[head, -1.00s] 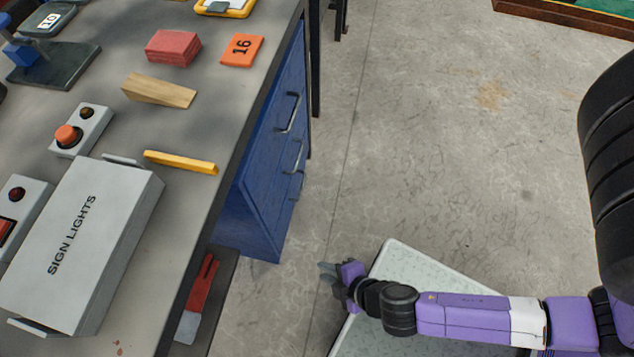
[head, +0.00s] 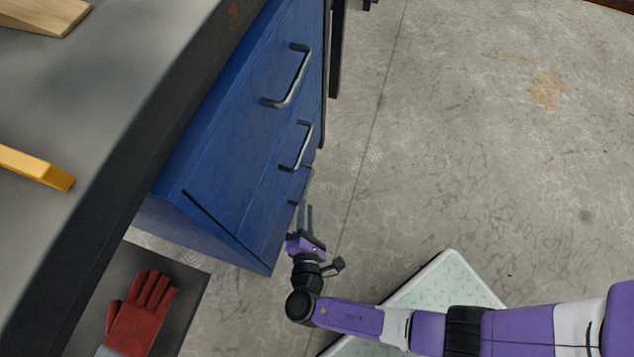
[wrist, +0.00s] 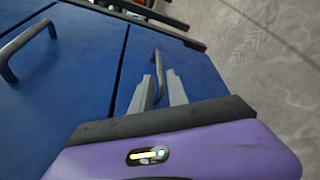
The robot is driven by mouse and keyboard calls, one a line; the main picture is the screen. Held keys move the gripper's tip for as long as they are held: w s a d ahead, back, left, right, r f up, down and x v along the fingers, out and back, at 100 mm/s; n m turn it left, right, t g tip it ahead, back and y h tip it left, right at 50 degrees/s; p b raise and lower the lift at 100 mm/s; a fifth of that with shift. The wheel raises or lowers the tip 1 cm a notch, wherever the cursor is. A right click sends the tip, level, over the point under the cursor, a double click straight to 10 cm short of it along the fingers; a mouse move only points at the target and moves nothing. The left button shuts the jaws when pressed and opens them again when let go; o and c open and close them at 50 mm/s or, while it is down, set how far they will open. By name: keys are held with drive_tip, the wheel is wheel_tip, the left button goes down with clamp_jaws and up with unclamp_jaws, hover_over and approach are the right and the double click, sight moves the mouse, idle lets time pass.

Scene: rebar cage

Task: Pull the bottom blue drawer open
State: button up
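The blue drawer unit (head: 235,150) under the bench has three metal handles on its front. The bottom drawer's handle (head: 302,186) is the lowest, partly hidden by my fingers in the head view. My gripper (head: 305,216) is at this handle, with its fingers pointing at the drawer front. In the wrist view, the bottom drawer front (wrist: 198,72) looks flush. Its handle (wrist: 157,68) runs between my two fingers (wrist: 161,90), which stand apart. I cannot tell whether either finger touches the handle.
The middle handle (head: 298,147) and top handle (head: 290,78) are above. The bench top (head: 110,120) overhangs at left. A red glove (head: 140,312) lies on a dark surface below. A pale panel (head: 450,280) lies under my arm. The floor to the right is clear.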

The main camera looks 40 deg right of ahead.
sight(306, 187)
drive_tip(key=shift+b+x, duration=1.1)
drive_tip(key=shift+x, duration=2.8)
drive_tip(key=shift+r, duration=0.1)
clamp_jaws()
